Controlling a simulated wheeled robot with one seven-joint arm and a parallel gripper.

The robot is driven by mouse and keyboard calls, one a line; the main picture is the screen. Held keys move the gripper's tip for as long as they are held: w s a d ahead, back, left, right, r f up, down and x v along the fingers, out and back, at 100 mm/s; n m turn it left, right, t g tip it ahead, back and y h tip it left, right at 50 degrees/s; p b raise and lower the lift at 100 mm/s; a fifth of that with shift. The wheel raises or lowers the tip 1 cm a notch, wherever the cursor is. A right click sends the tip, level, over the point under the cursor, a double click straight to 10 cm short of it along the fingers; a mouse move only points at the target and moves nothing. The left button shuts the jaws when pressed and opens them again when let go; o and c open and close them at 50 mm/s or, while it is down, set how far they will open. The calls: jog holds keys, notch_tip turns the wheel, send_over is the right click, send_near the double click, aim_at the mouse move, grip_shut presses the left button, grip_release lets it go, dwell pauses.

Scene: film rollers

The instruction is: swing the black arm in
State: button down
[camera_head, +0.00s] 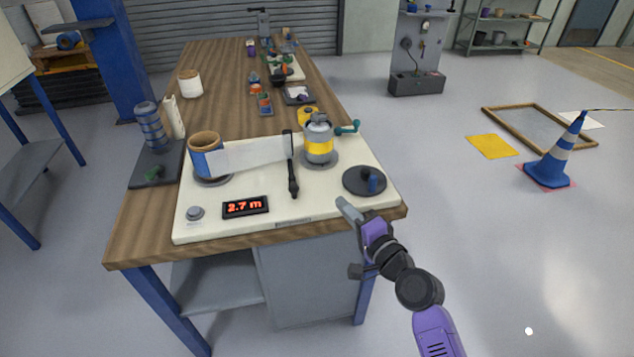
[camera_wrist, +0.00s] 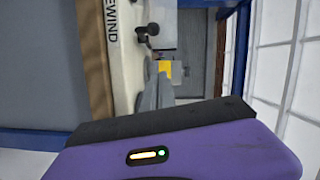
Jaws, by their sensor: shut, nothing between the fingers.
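The black arm (camera_head: 292,165) is a thin bar on the cream board (camera_head: 240,222), between the cardboard-cored roll (camera_head: 205,142) and the grey-topped yellow spool (camera_head: 319,148). It lies roughly front to back, with a thicker end toward the board's front. A pale film strip (camera_head: 250,155) runs from the roll toward the spool and meets the arm. My gripper (camera_head: 345,206) is shut and empty, near the board's front right corner and apart from the black arm.
A teal crank (camera_head: 348,128) sticks out right of the spool. A red display (camera_head: 246,206) reads 2.7 m. The floor right of the wooden table (camera_head: 145,232) is open near my arm.

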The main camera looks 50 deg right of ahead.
jog(key=p+x, duration=0.1)
jog(key=x, duration=0.8)
jog(key=shift+w+r+p, duration=0.1)
jog(key=shift+w+p, duration=0.2)
jog(key=shift+p, duration=0.05)
jog(key=shift+w+a+p, duration=0.2)
jog(key=shift+a+p, duration=0.1)
jog(key=shift+a, duration=0.25)
jog(key=shift+w+a+p, duration=0.25)
jog(key=shift+a, duration=0.35)
jog(key=shift+w+a+f, duration=0.35)
jog(key=shift+a+f, duration=0.1)
jog(key=shift+a, duration=0.05)
jog(key=shift+a, duration=0.1)
